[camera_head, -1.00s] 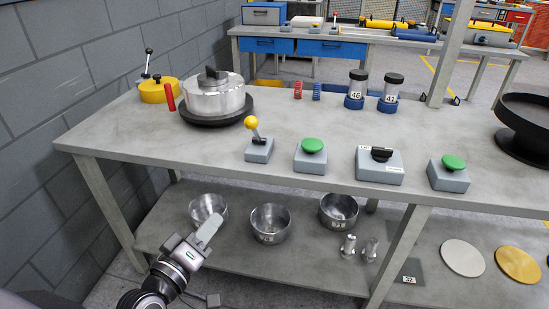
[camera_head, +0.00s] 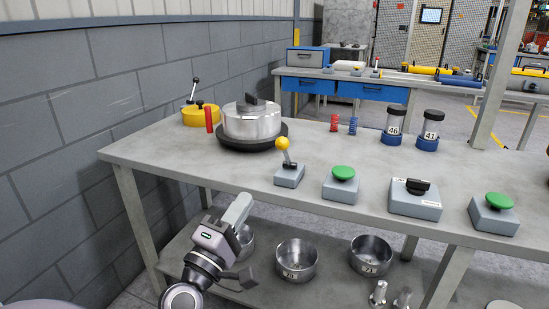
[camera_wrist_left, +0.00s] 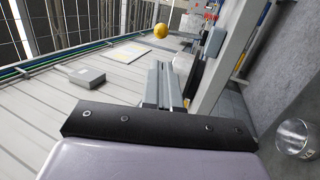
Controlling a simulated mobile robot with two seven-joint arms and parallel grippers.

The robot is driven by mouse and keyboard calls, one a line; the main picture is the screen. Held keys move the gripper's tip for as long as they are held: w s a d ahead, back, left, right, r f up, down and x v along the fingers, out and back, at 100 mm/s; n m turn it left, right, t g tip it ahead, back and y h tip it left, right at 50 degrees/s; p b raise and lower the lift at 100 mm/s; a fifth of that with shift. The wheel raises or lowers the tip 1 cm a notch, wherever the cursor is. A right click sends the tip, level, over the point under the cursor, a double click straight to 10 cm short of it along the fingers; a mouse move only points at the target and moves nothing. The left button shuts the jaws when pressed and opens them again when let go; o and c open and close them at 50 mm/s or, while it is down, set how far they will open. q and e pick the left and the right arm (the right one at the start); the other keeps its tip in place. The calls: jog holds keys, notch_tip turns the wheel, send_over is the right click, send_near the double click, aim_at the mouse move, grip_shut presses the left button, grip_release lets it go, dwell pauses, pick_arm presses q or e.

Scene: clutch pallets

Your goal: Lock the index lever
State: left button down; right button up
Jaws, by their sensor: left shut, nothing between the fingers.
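A lever with a yellow ball knob (camera_head: 282,143) stands tilted on a small grey box (camera_head: 289,176) near the table's front edge. A yellow ball (camera_wrist_left: 160,31) also shows in the left wrist view, beyond the fingertips. No readable label shows which is the index lever. My left gripper (camera_head: 240,208) is shut and empty, in front of the table, apart from the levers. My right gripper is out of view.
The table's front edge (camera_head: 180,183) lies beyond my left gripper. Green-button boxes (camera_head: 341,186) and a black-switch box (camera_head: 415,199) stand to the right. Metal bowls (camera_head: 296,260) sit on the lower shelf. A brick wall is at left. The middle tabletop is clear.

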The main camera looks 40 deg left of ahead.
aim_at(279, 147)
pick_arm(q)
jog(key=p+x, duration=0.2)
jog(key=x, duration=1.2)
